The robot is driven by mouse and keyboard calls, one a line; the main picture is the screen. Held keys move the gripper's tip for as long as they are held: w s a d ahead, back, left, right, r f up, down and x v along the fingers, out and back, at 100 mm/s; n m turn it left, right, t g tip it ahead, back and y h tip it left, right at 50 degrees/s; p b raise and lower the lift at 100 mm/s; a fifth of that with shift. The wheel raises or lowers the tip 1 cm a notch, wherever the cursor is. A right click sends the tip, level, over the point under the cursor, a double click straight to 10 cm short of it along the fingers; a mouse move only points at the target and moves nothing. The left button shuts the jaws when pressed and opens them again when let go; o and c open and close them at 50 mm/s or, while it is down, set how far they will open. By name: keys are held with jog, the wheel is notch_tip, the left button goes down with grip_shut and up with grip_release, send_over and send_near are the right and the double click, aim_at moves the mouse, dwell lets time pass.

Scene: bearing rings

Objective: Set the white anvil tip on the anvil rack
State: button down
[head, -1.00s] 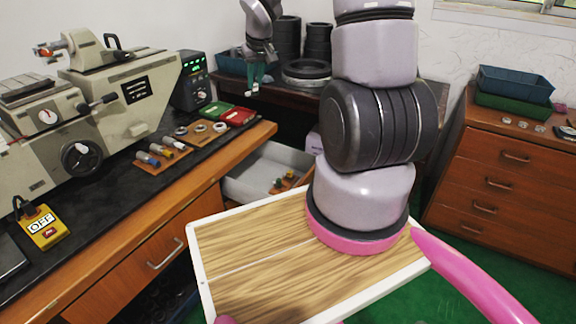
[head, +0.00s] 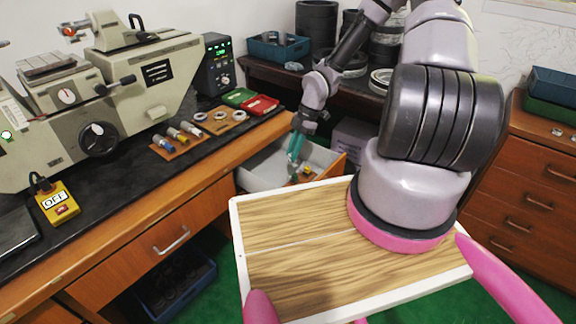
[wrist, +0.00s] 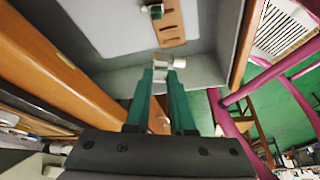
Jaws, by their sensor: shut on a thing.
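My gripper (head: 294,160) has teal fingers and points down over the open grey drawer in the head view. In the wrist view my gripper (wrist: 160,76) is shut on a small pale piece, the white anvil tip (wrist: 159,118), which shows between the fingers. A wooden rack (wrist: 172,32) with a row of holes lies in the drawer ahead of the fingers, apart from them. A small metal-and-dark piece (wrist: 153,11) stands at its far end. In the head view this rack (head: 305,174) is partly hidden by the gripper. The held tip is too small to make out there.
The open drawer (head: 262,172) has raised walls around the rack. The bench (head: 90,185) carries a machine (head: 130,85), a wooden holder with coloured pieces (head: 178,140), a board of rings (head: 220,122), and red and green boxes. My wood-topped base is close to the drawer.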

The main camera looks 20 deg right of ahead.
jog(key=shift+s+a+f+n+g+h, duration=0.1)
jog(key=shift+s+a+f+n+g, duration=0.35)
jog(key=shift+f, duration=1.3)
jog(key=shift+s+a+f+n+h, duration=0.1)
jog(key=shift+s+a+f+n, duration=0.3)
jog(key=shift+f+n, duration=0.95)
jog(key=shift+s+a+f+n+g+h, duration=0.1)
jog(key=shift+s+a+f+n+g, duration=0.3)
jog(key=shift+f, duration=1.7)
jog(key=shift+f, duration=0.35)
jog(key=c, duration=0.7)
grip_release()
notch_tip(320, 180, up, 9)
jog(key=shift+f, duration=0.2)
